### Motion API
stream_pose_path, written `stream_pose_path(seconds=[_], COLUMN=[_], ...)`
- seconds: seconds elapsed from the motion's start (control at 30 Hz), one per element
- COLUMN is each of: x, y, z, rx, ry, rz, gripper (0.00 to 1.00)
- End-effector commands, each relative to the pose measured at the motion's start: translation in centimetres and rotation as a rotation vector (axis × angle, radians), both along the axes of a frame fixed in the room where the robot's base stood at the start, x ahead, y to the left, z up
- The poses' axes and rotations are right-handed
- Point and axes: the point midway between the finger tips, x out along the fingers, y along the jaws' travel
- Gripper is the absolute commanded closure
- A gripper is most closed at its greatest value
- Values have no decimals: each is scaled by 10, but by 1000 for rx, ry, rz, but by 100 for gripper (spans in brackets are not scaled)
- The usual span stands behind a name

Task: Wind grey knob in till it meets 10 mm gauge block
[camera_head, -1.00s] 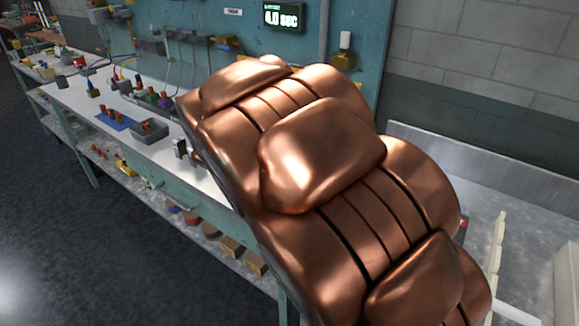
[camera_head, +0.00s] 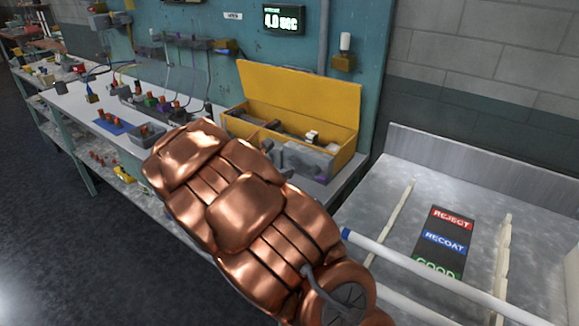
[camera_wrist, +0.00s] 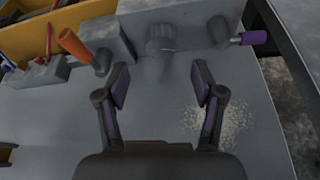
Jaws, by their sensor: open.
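The grey knob (camera_wrist: 160,42) shows in the wrist view, ribbed and round, on the near face of a grey fixture (camera_wrist: 115,38). My gripper (camera_wrist: 161,82) is open and empty, its two dark, purple-padded fingers apart, short of the knob and roughly lined up with it. An orange handle (camera_wrist: 75,45) is left of the knob and a purple-tipped lever (camera_wrist: 250,38) is to its right. In the head view the grey fixture (camera_head: 302,160) sits at the bench's right end; my copper arm hides the knob and gripper. I cannot make out the 10 mm gauge block for sure.
A yellow box (camera_head: 300,92) with its lid up stands behind the fixture. A grey tray (camera_head: 148,134) and connectors lie farther left. A wall display (camera_head: 284,17) reads 4.0 SEC. A board marked REJECT, RECOAT, GOOD (camera_head: 443,242) lies right. Bare bench (camera_wrist: 50,120) lies before the fixture.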

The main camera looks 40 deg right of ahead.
Motion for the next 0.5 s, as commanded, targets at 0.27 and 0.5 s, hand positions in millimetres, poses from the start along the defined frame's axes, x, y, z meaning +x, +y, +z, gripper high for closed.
stream_pose_path(seconds=[0.27,0.5], x=[12,21], y=[-33,-53], z=[-14,-23], rx=[2,2], ry=[1,1], rz=[-4,-3], gripper=[32,32])
